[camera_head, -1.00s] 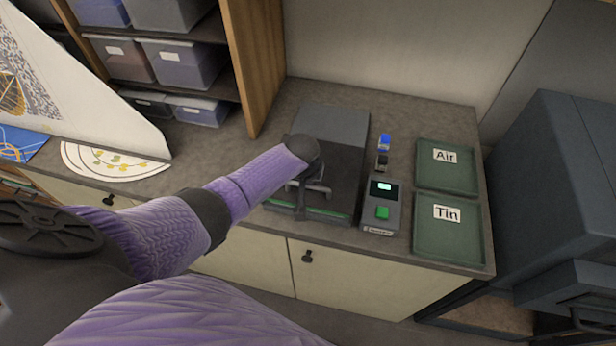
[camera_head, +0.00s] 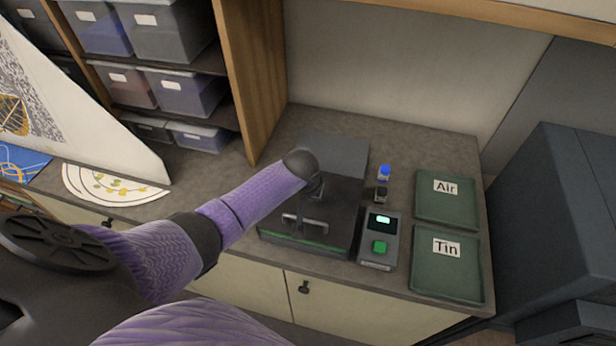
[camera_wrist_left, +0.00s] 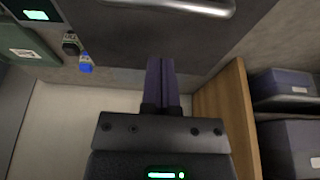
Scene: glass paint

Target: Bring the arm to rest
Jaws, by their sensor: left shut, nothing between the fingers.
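My left arm, in a purple sleeve, comes in from the left in the head view, its dark wrist (camera_head: 300,163) above the grey box-shaped machine (camera_head: 345,155). In that view the gripper is mostly hidden by the wrist. In the left wrist view my left gripper (camera_wrist_left: 162,62) shows its two dark fingers side by side, shut and empty. The machine's metal handle (camera_head: 305,222) is apart from the wrist, and it also shows at the top of the left wrist view (camera_wrist_left: 185,6). My right gripper is not in view.
A control box (camera_head: 379,240) with a lit display and green button stands right of the machine. Behind it are a blue-capped bottle (camera_head: 384,172) and a dark-capped one (camera_head: 381,194). Trays marked Air (camera_head: 440,212) and Tin (camera_head: 447,285) lie right. A wooden shelf (camera_head: 250,80) stands left.

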